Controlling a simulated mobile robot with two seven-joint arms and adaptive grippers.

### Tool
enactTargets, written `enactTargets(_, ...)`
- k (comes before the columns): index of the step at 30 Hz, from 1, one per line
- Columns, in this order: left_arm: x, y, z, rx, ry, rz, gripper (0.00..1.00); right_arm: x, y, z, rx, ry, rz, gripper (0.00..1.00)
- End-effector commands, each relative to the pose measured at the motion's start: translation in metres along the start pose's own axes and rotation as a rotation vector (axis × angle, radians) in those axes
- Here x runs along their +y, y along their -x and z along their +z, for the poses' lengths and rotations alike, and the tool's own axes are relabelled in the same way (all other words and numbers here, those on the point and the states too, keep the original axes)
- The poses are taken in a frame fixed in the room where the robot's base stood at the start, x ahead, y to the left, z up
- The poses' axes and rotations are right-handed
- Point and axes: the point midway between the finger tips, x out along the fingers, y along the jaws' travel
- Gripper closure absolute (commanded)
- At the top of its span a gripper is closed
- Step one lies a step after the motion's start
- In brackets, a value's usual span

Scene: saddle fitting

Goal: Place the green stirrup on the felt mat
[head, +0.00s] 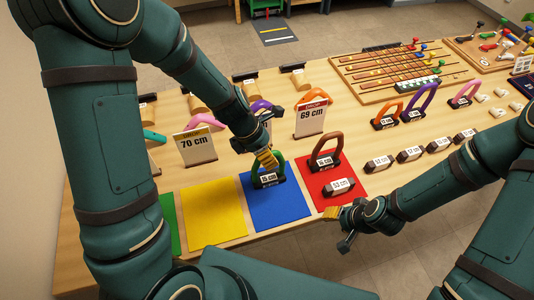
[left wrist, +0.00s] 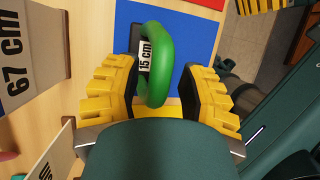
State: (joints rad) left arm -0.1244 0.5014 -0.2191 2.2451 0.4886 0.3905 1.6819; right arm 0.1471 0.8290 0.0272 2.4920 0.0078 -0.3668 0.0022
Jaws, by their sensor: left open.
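The green stirrup (head: 282,166) stands on the blue felt mat (head: 275,209), its dark base bearing a 15 cm label. In the left wrist view the green loop (left wrist: 158,90) rises between the yellow-padded fingers of my left gripper (left wrist: 160,97). The left gripper (head: 266,159) is open, with a visible gap on each side of the loop. In the head view its fingers partly hide the loop. My right gripper (head: 341,226) is low by the table's front edge, near the red mat; its jaw opening is unclear.
A brown stirrup (head: 326,148) and a labelled block (head: 339,187) are on the red mat (head: 317,182). The yellow mat (head: 214,212) looks bare. Cards reading 70 cm (head: 196,148) and 69 cm (head: 310,120) stand behind. Labelled blocks (head: 411,154) line the right side.

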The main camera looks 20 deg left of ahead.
Motion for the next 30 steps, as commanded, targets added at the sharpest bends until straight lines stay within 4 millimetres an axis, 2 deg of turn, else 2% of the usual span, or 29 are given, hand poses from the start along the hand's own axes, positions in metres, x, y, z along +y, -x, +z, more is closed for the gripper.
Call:
enactTargets(5, 0.000, 0.026, 0.002, -0.002, -0.002, 0.004, 0.60, -0.003, 0.009, -0.001, 0.000, 0.000, -0.002, 0.53)
enactTargets(12, 0.000, 0.077, 0.002, -0.003, -0.002, 0.004, 0.60, -0.008, 0.025, -0.003, 0.000, 0.000, -0.004, 0.53)
enactTargets(18, 0.000, 0.107, 0.002, -0.002, -0.001, 0.002, 0.60, -0.011, 0.033, -0.004, -0.001, 0.001, -0.005, 0.53)
enactTargets(24, 0.000, 0.120, 0.001, -0.001, 0.000, 0.001, 0.60, -0.012, 0.035, -0.004, -0.001, 0.002, -0.006, 0.53)
enactTargets(30, 0.000, 0.121, 0.000, 0.000, 0.000, 0.000, 0.60, -0.012, 0.035, -0.004, -0.001, 0.002, -0.006, 0.53)
